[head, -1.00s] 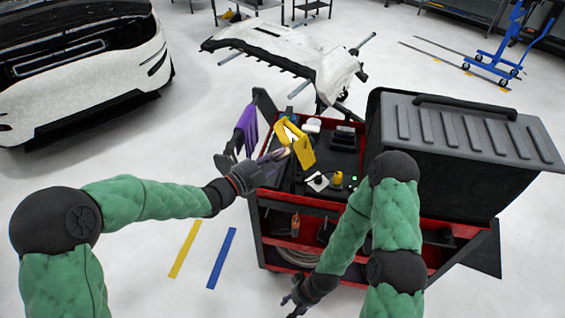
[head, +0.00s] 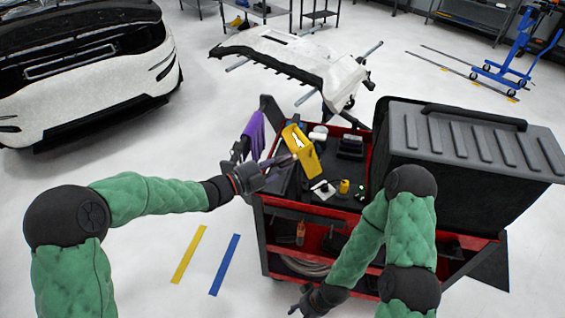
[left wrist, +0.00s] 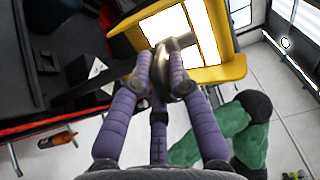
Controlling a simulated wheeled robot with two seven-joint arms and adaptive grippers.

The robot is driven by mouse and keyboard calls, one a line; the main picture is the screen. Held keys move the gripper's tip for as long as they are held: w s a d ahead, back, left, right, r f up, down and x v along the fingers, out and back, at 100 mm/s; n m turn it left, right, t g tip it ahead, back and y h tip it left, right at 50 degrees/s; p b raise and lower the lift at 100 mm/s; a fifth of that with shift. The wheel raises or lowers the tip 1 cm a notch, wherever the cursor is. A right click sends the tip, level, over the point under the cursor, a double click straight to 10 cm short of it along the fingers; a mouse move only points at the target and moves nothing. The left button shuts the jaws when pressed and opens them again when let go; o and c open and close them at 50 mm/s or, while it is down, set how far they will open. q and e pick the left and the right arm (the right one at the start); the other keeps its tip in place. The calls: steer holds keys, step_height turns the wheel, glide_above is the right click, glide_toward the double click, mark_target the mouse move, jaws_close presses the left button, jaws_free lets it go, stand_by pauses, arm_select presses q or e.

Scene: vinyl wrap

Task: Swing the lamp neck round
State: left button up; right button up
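The yellow lamp (head: 301,153) with a bright panel stands on the cart's top; it also fills the upper part of the left wrist view (left wrist: 233,72). A dark rounded part, which looks like the lamp neck (left wrist: 188,83), sits in front of its lit panel. My left gripper (head: 268,170) reaches the lamp's left side. In the left wrist view its purple-grey fingers (left wrist: 160,68) converge on this dark part from both sides. My right gripper (head: 300,303) hangs low in front of the cart, away from the lamp; its fingers are too small to judge.
The red and black cart (head: 385,232) carries small items around the lamp. A large grey-lidded box (head: 465,150) blocks its right side. Purple cloth (head: 254,132) hangs at its left edge. A white panel on a stand (head: 300,62) is behind. The floor to the left is open.

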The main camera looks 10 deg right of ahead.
arm_select(q)
steer(key=shift+o, duration=1.3)
steer(key=v, duration=1.2)
steer(key=shift+f, duration=0.1)
steer(key=s+a+f+n+y, duration=0.15)
steer(key=f+n+y, duration=0.35)
steer(key=f+n, duration=0.7)
steer(key=s+a+f+n+y, duration=0.1)
steer(key=a+f+n+y, duration=0.3)
steer(key=f+n, duration=0.75)
steer(key=s+f+n+g+y, duration=0.1)
steer(key=s+f+n+g, duration=0.2)
steer(key=s+f+n, duration=0.2)
steer(key=s+f+n+g+y+p, duration=0.1)
steer(key=s+f+n+g, duration=0.3)
steer(key=s+f, duration=0.7)
steer(key=s+n+y, duration=0.1)
steer(key=s, duration=0.4)
steer(key=shift+s+a, duration=0.2)
